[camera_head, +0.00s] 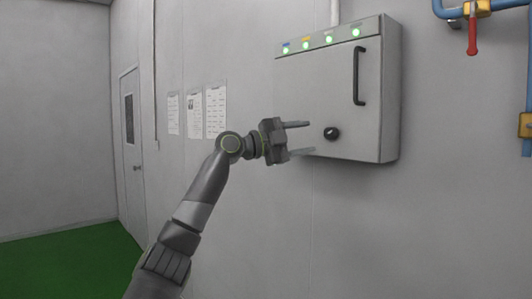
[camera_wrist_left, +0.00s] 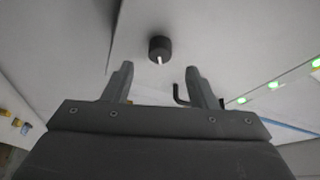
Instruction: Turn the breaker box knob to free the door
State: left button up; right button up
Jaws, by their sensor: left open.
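The grey breaker box (camera_head: 320,90) hangs on the wall, its door shut. Its black round knob (camera_head: 331,133) sits low on the door, and a black vertical handle (camera_head: 358,76) is at the door's right. My left gripper (camera_head: 304,138) is open and empty, left of the knob and apart from it, fingers pointing toward the box. In the left wrist view, the knob (camera_wrist_left: 160,48) with a white mark lies ahead of and between the two open fingertips (camera_wrist_left: 162,80). The handle (camera_wrist_left: 183,95) is partly hidden by a finger. My right gripper is not in view.
Several green lights (camera_head: 330,38) line the box's top edge. Blue pipes (camera_head: 450,10) with a red-handled valve (camera_head: 473,36) are at the right. Paper notices (camera_head: 194,113) and a door (camera_head: 132,140) are at the left. The wall below the box is clear.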

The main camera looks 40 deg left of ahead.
pick_arm(q)
jog(key=b+v, duration=0.6)
jog(key=v, duration=0.5)
jog(key=shift+s, duration=0.25)
jog(key=shift+a+f, duration=0.1)
jog(key=shift+a, duration=0.05)
